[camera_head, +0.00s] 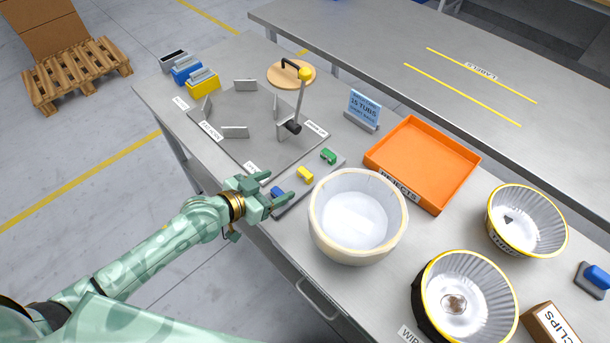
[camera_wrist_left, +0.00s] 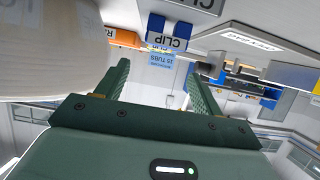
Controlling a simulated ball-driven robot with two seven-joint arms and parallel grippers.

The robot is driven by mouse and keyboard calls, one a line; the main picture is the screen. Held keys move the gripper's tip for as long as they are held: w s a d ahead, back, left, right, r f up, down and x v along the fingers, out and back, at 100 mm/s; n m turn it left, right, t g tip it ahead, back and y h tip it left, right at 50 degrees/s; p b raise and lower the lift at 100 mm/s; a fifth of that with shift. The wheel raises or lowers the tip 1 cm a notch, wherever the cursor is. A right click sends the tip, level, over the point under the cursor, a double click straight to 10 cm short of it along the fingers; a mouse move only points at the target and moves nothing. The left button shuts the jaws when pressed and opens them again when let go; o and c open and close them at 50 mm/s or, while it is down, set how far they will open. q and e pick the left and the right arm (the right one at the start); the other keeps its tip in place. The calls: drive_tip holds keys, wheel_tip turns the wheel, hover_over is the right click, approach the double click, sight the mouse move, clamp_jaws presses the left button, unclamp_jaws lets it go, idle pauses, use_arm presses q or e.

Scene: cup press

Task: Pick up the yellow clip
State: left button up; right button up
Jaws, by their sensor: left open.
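The yellow clip (camera_head: 305,175) sits on a grey strip on the bench, between the blue clip (camera_head: 278,192) and the green clip (camera_head: 328,156). My left gripper (camera_head: 272,187) is open and empty at the strip's near end. The blue clip shows in the gap between its fingertips; the yellow clip lies just beyond them. In the left wrist view the open fingers (camera_wrist_left: 157,68) point toward a blue clip (camera_wrist_left: 183,30) with a CLIP label. The yellow clip is not clear there. My right gripper is not in view.
A large cream tub (camera_head: 358,212) stands close to the right of the gripper. A metal fixture plate (camera_head: 255,150) with an upright lever (camera_head: 300,98) lies behind the clips. An orange rejects tray (camera_head: 422,160) and metal bowls (camera_head: 525,220) stand farther right.

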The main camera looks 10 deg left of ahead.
sight(303, 173)
use_arm(q)
drive_tip(key=b+x, duration=0.1)
drive_tip(key=x, duration=0.3)
drive_tip(key=shift+f, duration=0.15)
drive_tip(key=b+x, duration=0.2)
drive_tip(key=x, duration=0.3)
drive_tip(key=shift+w+d, duration=0.2)
drive_tip(key=shift+w, duration=0.1)
drive_tip(key=shift+s, duration=0.1)
drive_tip(key=c, duration=1)
